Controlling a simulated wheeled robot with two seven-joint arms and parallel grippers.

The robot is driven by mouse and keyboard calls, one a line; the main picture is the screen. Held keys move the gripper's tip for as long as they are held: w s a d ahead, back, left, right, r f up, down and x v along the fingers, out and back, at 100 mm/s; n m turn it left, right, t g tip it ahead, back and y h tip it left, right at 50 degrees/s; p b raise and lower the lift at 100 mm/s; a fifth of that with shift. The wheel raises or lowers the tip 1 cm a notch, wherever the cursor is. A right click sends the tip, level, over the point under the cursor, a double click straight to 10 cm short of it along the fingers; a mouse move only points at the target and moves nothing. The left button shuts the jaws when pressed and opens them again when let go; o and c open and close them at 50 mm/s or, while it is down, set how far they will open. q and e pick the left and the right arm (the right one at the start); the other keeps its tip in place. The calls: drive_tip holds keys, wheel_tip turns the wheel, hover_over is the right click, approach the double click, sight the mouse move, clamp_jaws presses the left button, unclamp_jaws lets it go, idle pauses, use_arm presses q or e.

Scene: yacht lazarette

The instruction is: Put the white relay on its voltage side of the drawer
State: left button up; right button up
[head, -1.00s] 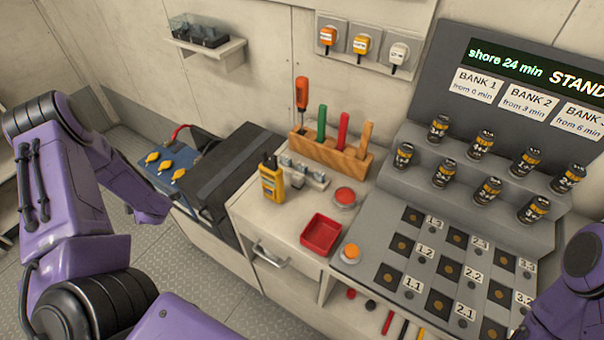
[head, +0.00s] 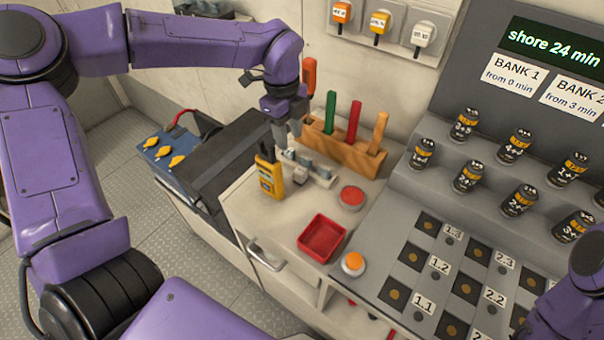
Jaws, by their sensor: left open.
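My left gripper (head: 290,134) points down over the counter, just above a small pale rack (head: 318,180) that holds several small grey and whitish blocks. It is open, and I see nothing held in it. The gripper partly covers the rack's left end. I cannot tell which of these blocks, if any, is the white relay. The drawer is shut under the counter, and its bar handle (head: 266,258) faces the aisle. Its inside and its voltage sides are hidden. Part of my right arm shows at the lower right, but its gripper is out of view.
A yellow meter (head: 270,180) stands close left of the rack. A wooden block (head: 345,152) with upright tools stands behind it. A red tray (head: 322,238), a red button (head: 352,196) and an orange button (head: 353,262) lie to the right. Labelled cans stand on a grey stepped panel.

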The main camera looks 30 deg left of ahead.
sight(300, 170)
use_arm(q)
drive_tip(key=shift+h, duration=0.5)
drive_tip(key=d+f, duration=0.1)
drive_tip(key=f, duration=0.2)
drive_tip(key=s+d+f+p, duration=0.1)
drive_tip(key=f, duration=0.2)
drive_tip(key=d+f, duration=0.1)
drive_tip(key=f, duration=0.1)
drive_tip(key=shift+s+d+f+p, duration=0.1)
drive_tip(key=shift+s+f+p, duration=0.05)
drive_tip(key=shift+f+p, duration=0.2)
clamp_jaws()
